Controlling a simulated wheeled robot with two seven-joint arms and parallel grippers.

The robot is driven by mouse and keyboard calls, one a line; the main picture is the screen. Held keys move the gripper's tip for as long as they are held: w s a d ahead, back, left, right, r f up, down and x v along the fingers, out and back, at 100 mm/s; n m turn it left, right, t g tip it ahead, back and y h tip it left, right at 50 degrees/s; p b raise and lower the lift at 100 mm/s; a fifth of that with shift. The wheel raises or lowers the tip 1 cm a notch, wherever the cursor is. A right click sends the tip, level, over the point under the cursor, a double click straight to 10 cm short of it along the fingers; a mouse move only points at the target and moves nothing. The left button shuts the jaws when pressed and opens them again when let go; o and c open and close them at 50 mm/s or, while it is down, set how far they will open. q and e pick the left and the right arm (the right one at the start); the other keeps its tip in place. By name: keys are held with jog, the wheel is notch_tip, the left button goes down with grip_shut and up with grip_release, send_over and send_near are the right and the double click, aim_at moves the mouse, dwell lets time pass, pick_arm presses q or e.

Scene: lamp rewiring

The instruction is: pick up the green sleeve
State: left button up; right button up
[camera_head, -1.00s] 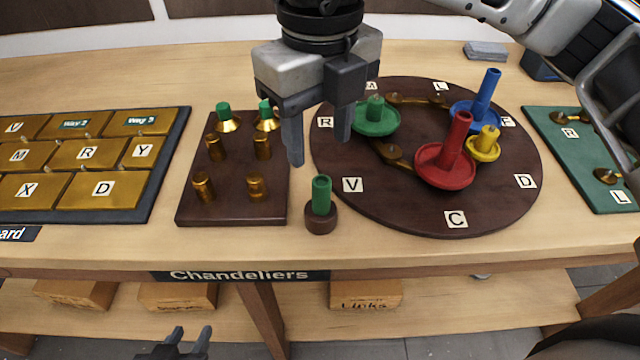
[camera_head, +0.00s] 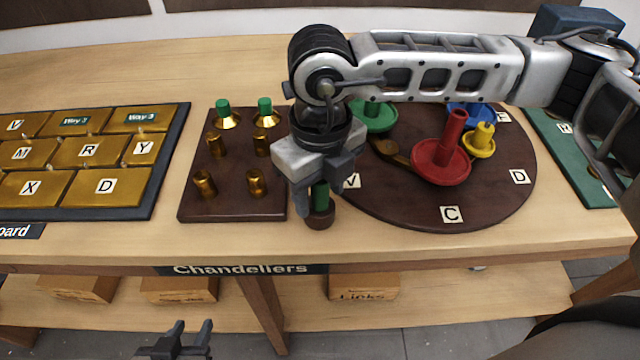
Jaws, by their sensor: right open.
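The brown board (camera_head: 232,208) with brass pieces and two green-topped ones is close left. The round board (camera_head: 490,205) carries red (camera_head: 441,160), yellow (camera_head: 481,141), green (camera_head: 373,118) and blue (camera_head: 468,114) pieces. A gold-tiled panel (camera_head: 85,165) lies far left.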

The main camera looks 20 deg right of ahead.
jog(key=c, duration=1)
jog(key=shift+r, duration=0.1)
jog(key=shift+c, duration=0.2)
